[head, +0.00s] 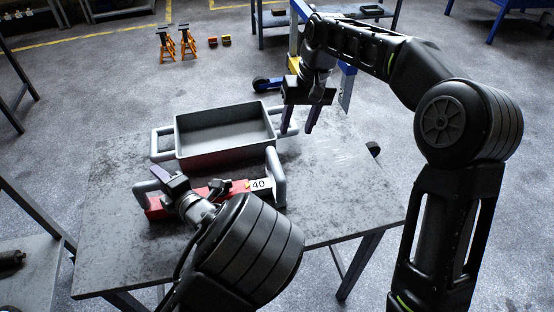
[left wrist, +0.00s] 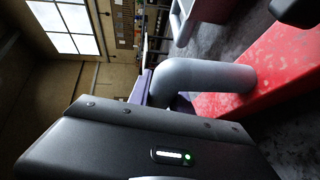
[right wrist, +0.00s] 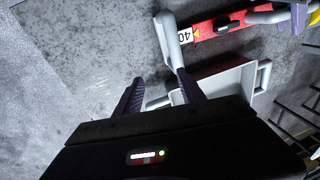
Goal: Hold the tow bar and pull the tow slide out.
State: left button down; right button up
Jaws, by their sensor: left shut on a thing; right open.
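A red tow bar (head: 222,193) with a white "40" label lies on the table, with a grey handle at each end. My left gripper (head: 172,184) is shut on its left grey handle (head: 141,190); in the left wrist view that bent grey handle (left wrist: 215,76) runs behind my gripper's edge. The right grey handle (head: 274,168) stands beside the label. My right gripper (head: 298,118) is open and empty, above and beyond this handle. In the right wrist view the handle (right wrist: 174,45) reaches toward my open fingers. I cannot tell where the slide parts from the bar.
A grey tray with red sides (head: 224,152) and grey end handles stands just behind the bar. The table (head: 335,190) is bare to the right. Orange jack stands (head: 178,43) and a blue-framed bench stand on the floor beyond.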

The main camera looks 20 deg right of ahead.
aim_at(276, 162)
jog(key=shift+n+g, duration=0.3)
jog(key=shift+g, duration=0.1)
jog(key=a, duration=0.1)
jog(key=s+a+r, duration=0.1)
jog(key=a, duration=0.1)
jog(key=shift+s+a+r, duration=0.15)
jog(key=shift+s+r, duration=0.1)
jog(key=shift+r, duration=0.1)
jog(key=f, duration=0.4)
jog(key=a+f, duration=0.1)
jog(key=f, duration=0.3)
jog(key=a+f, duration=0.1)
jog(key=f, duration=0.3)
jog(key=shift+a, duration=0.15)
jog(key=shift+r, duration=0.1)
jog(key=shift+c, duration=0.5)
grip_shut()
